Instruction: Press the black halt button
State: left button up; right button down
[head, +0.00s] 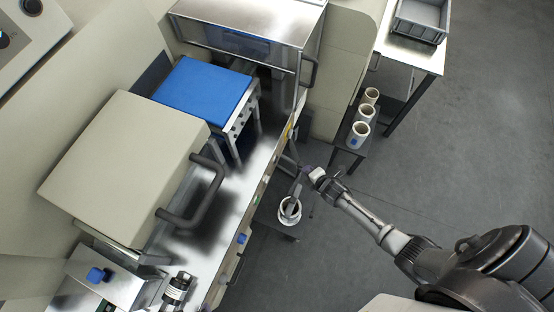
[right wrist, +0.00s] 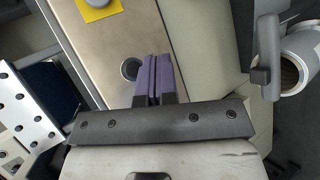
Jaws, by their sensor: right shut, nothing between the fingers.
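In the right wrist view a round black button (right wrist: 130,68) sits on a tan panel (right wrist: 105,45) of the machine. My right gripper (right wrist: 152,80) is shut and empty, its purple fingers together just to the right of the button. They look close to the panel, but I cannot tell whether they touch it. In the head view my right gripper (head: 293,153) reaches in from the right to the machine's front edge, near a small yellow part (head: 290,132). The black button cannot be made out there. My left gripper is not in view.
A yellow plate (right wrist: 98,10) sits above the button. A dark handle (head: 198,200) juts from the beige cover.

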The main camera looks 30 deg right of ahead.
aim_at(276, 160)
jog(key=shift+w+a, duration=0.1)
jog(key=w+a+b, duration=0.2)
jog(key=w+a, duration=0.2)
jog(key=w, duration=0.3)
jog(key=shift+a+b, duration=0.3)
jog(key=shift+b, duration=0.05)
dwell(0.5)
dwell(0.8)
dwell(0.6)
jog(key=shift+w+a, duration=0.1)
jog(key=shift+w, duration=0.1)
